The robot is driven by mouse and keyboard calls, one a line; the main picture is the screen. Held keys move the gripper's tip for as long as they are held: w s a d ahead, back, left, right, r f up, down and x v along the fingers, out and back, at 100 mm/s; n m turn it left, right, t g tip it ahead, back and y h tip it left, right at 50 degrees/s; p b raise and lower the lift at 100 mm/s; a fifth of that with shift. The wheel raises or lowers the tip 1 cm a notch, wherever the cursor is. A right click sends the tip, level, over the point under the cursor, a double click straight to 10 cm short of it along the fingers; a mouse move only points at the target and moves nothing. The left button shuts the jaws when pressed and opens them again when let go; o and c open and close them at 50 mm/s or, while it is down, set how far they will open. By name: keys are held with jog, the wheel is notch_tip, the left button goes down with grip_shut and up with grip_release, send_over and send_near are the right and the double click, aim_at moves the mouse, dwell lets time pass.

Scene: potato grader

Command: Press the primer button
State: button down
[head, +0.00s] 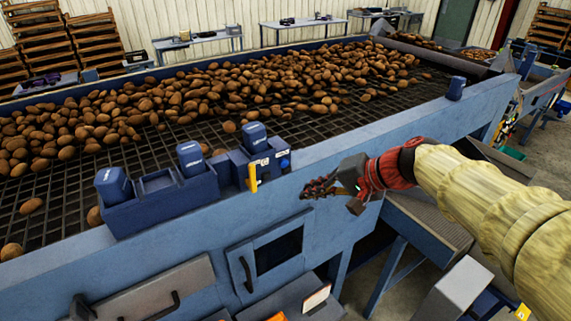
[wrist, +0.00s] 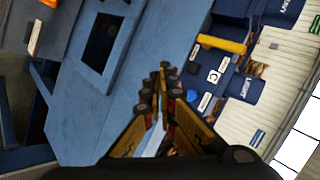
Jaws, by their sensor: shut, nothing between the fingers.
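A small dark blue control box (head: 268,168) is fixed on the top edge of the grader's side wall. Its front face carries a round blue button (head: 284,163), which could be the primer button; its label is too small to read. In the wrist view the box's face shows a pale button-like part (wrist: 213,76) between white labels, right of the fingertips. My gripper (head: 308,188) is shut and empty. In the head view it is right of the box and slightly lower, apart from it. It also shows in the wrist view (wrist: 161,74), fingers together.
A yellow handle (head: 253,178) sticks out at the box's left side. A blue holder (head: 162,199) with blue-capped containers stands further left. Potatoes (head: 220,95) cover the mesh bed behind. A black-handled panel (head: 268,255) is on the wall below. Free air lies before the wall.

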aim_at(284, 163)
jog(key=w+a+p, duration=0.2)
jog(key=w+a, duration=0.2)
jog(key=w, duration=0.3)
jog(key=shift+a, duration=0.35)
jog(key=shift+w, duration=0.1)
dwell(1.2)
jog(key=shift+w+a, duration=0.25)
jog(key=shift+w+a+b, duration=0.2)
jog(key=shift+w+b, duration=0.15)
dwell(0.9)
dwell(0.3)
jog(key=shift+s+d+b, duration=0.45)
jog(key=shift+s+b, duration=0.05)
jog(key=shift+s, duration=0.25)
